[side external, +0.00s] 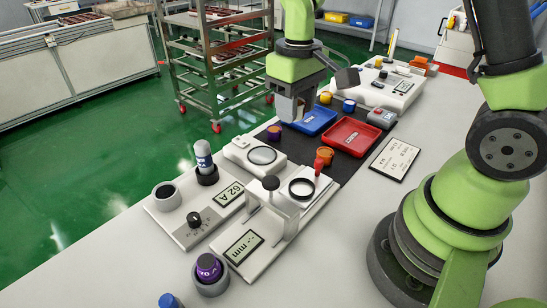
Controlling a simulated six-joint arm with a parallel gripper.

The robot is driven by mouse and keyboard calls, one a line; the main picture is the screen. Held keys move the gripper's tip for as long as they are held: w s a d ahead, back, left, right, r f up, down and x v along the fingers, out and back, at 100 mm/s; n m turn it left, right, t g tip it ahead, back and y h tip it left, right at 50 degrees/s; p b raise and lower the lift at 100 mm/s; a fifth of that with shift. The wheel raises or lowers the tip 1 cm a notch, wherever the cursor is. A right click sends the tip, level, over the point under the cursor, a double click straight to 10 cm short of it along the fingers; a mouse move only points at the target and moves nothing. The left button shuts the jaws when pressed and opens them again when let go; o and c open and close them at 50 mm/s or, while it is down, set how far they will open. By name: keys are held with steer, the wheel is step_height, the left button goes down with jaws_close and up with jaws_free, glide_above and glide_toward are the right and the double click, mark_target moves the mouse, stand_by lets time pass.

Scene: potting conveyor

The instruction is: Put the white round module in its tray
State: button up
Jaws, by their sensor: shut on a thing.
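My gripper (291,112) points down above the dark mat, just left of the blue tray (332,113). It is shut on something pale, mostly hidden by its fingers. This looks to be the white round module, as no other one shows clearly on the table; its outline cannot be made out. A red tray (371,137) with a label lies to the right of the blue one. Both trays look empty. Which tray is the module's own cannot be read from here.
Purple (274,132) and orange (325,156) round modules stand near the trays, with a blue one (349,106) behind. A white ring-topped device (262,156), a gauge stand (270,215) and a meter box (190,215) fill the near side. A printed card (394,160) lies right.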

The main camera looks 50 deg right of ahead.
steer(key=shift+s+a+r, duration=0.2)
steer(key=shift+s+a, duration=0.15)
steer(key=shift+s, duration=0.1)
steer(key=w+d+f+m, duration=0.45)
steer(key=d+f, duration=0.25)
steer(key=d, duration=0.5)
glide_above(306, 150)
steer(key=shift+n, duration=0.25)
step_height(306, 150, down, 6)
steer(key=shift+r, duration=0.1)
steer(key=shift+f, duration=2.25)
steer(key=shift+f, duration=0.15)
steer(key=o, duration=0.9)
